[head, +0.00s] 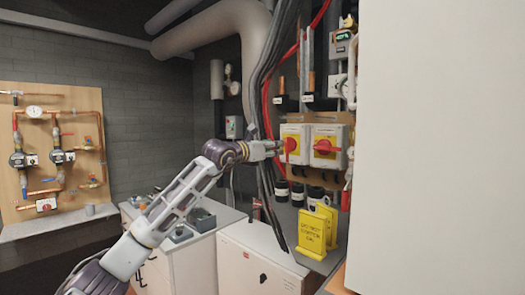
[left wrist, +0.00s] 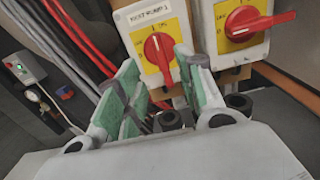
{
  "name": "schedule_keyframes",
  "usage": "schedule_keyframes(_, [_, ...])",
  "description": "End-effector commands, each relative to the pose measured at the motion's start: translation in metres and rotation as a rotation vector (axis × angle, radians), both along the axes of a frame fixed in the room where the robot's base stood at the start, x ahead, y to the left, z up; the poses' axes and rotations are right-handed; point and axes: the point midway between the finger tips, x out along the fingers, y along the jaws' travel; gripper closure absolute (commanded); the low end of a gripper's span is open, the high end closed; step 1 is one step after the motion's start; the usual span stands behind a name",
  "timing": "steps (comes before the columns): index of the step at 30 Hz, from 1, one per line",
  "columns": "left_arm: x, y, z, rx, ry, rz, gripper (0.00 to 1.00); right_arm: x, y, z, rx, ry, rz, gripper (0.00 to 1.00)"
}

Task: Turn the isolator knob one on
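Two isolator boxes with red knobs on yellow plates hang side by side on a wooden board. The left box's red knob (head: 291,145) is partly covered by my left gripper (head: 278,147) in the head view. In the left wrist view, that knob (left wrist: 158,50) points nearly upright, and its plate carries a small label. My left gripper (left wrist: 157,66) is open, with its green-padded fingers on either side of the knob in that view. I cannot tell whether they touch it. The right box's knob (left wrist: 258,22) lies roughly sideways; it also shows in the head view (head: 325,146). My right gripper is not in view.
Red and grey cables (head: 268,85) run down left of the boxes. Yellow signs (head: 312,234) and dark cylinders stand on the grey surface below. A white cabinet (head: 258,262) is beneath my arm. A large pale panel (head: 440,150) fills the right side.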

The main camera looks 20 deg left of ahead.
Motion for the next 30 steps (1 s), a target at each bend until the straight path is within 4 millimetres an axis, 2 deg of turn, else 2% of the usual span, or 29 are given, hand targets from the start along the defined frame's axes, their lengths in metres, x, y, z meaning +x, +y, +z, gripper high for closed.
schedule_keyframes(9, [-0.030, 0.012, -0.001, 0.002, 0.002, 0.001, 0.62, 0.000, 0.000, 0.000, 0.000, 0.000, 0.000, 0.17])
schedule_keyframes(15, [-0.042, 0.015, 0.000, 0.001, 0.001, 0.000, 0.62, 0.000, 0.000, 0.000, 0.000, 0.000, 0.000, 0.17])
schedule_keyframes(30, [-0.046, 0.016, -0.001, 0.002, 0.002, 0.000, 0.62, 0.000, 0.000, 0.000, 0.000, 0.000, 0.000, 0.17])
